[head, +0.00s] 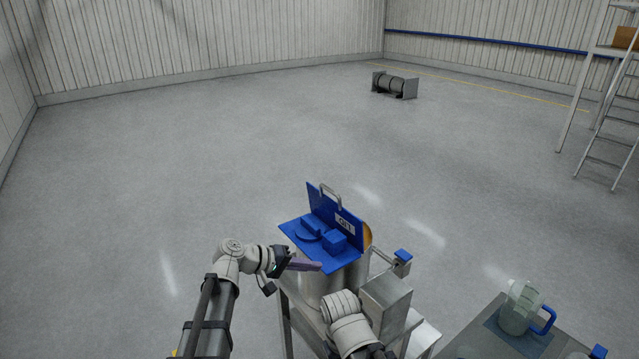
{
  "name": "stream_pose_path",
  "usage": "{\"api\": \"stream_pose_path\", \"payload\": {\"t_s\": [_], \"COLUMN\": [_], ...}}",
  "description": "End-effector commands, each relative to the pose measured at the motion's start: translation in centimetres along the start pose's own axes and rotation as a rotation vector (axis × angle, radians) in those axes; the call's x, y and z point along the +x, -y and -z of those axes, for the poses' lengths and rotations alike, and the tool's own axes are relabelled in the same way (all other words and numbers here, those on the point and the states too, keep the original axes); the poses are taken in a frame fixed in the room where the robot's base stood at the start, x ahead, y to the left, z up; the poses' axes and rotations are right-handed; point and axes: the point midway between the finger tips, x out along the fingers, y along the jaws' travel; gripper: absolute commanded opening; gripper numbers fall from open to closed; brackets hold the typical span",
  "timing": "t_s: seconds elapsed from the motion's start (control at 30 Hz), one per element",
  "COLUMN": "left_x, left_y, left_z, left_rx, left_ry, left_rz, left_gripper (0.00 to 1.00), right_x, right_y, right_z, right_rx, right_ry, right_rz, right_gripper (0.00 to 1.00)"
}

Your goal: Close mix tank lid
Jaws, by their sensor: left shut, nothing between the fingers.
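The mix tank (322,284) is a metal cylinder in the lower middle of the head view. Its blue lid half (326,208) stands raised, with a grey handle (329,193) on its top edge and a white label. A flat blue top part (345,262) with blue blocks lies in front of it. A tan rim shows behind the raised half at the right. My left gripper (312,266) has purple fingers, shut and empty, at the front left edge of the flat blue part; I cannot tell if they touch. My right arm shows in front of the tank; its gripper is not seen.
A metal box (386,298) and a small blue-topped fitting (403,256) stand right of the tank. A clear jug with a blue handle (520,308) stands on a grey table (480,343) at lower right. The floor behind is clear up to a grey roller unit (395,85).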

Motion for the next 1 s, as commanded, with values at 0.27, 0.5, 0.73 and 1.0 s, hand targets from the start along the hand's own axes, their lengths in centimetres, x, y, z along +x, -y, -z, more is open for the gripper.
{"api": "stream_pose_path", "payload": {"t_s": [0.27,0.5,0.73,1.0], "left_x": [-8.0,-10.4,-9.3,-4.8], "left_y": [-5.8,-6.7,-7.0,-8.9], "left_z": [10.7,12.9,13.2,14.8], "left_rx": [-0.16,-0.198,-0.198,-0.196], "left_ry": [-0.218,-0.27,-0.268,-0.266], "left_rz": [-0.333,-0.418,-0.419,-0.417], "left_gripper": [0.0,0.0,0.0,0.0], "right_x": [-2.7,-3.0,-2.8,-2.6], "right_y": [-0.3,-0.3,-0.3,-0.3], "right_z": [-0.2,-0.2,-0.2,-0.1], "right_rx": [0.0,0.0,0.0,0.0], "right_ry": [0.0,0.0,0.0,0.0], "right_rz": [0.0,0.0,0.0,0.0], "right_gripper": [0.5,0.5,0.5,0.5]}}
